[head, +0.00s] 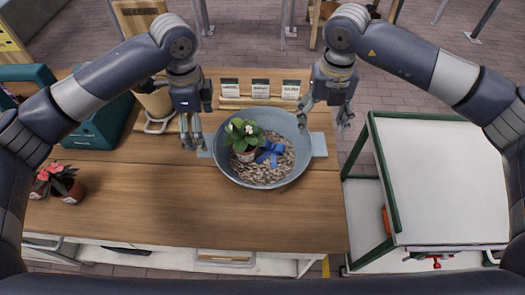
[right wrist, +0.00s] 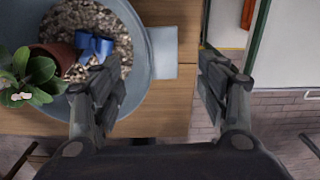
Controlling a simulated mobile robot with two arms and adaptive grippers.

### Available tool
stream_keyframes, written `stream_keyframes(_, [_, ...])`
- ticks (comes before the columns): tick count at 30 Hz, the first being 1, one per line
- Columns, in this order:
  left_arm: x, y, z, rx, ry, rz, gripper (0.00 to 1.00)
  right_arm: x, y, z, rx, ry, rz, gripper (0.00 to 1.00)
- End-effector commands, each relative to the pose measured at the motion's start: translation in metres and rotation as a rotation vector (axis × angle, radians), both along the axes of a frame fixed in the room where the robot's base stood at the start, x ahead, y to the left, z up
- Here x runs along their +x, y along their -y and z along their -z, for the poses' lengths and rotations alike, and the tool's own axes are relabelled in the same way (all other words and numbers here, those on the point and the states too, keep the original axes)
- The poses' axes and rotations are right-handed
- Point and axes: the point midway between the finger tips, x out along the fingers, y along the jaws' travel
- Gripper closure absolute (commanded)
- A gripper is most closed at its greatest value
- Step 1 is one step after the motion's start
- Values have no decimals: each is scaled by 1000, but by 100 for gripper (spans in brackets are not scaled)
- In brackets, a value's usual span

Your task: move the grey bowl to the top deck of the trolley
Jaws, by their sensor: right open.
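The grey bowl (head: 226,170) stands on the wooden table, with flat tabs at its left and right sides. It holds gravel, a potted white-flowered plant (head: 243,137) and a blue bow (head: 270,153). My right gripper (head: 325,118) is open and empty above the bowl's right side. In the right wrist view, the bowl's right tab (right wrist: 163,52) shows between the open fingers, ahead of their tips. My left gripper (head: 191,138) hangs by the bowl's left tab; its finger gap is unclear. The trolley (head: 440,170) stands to the right, its white top deck bare.
The wooden table (head: 150,215) is clear in front of the bowl. A red-flowered pot (head: 66,186) stands at left, a teal box (head: 95,125) behind it. Small cards (head: 260,88) stand behind the bowl. A gap separates table and trolley, whose green rail (head: 383,175) edges the deck.

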Motion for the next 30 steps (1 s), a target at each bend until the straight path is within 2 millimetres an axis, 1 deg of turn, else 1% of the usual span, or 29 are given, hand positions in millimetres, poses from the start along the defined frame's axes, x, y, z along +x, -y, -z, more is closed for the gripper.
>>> stream_keyframes(1, [-1,-1,11,1,-4,-1,10,0,0,11,-1,-3,1,32])
stream_keyframes(6, [-1,-1,41,1,-3,-2,10,-1,0,42,0,-2,1,32])
stream_keyframes(12, [0,0,66,0,-2,-1,10,0,0,66,1,-1,1,32])
stream_keyframes(17, [0,0,75,0,0,-1,10,0,0,75,1,0,0,32])
stream_keyframes(25, [0,0,76,0,0,-1,10,0,0,76,1,1,0,32])
stream_keyframes(26, [0,0,76,0,0,-1,12,0,0,76,1,1,0,34])
stream_keyframes(27, [0,0,76,0,0,-1,21,0,0,76,1,1,0,44])
stream_keyframes(29, [0,0,76,0,0,-1,35,0,0,75,1,1,0,57])
stream_keyframes(30, [0,0,75,0,0,-1,44,0,0,75,1,1,0,66])
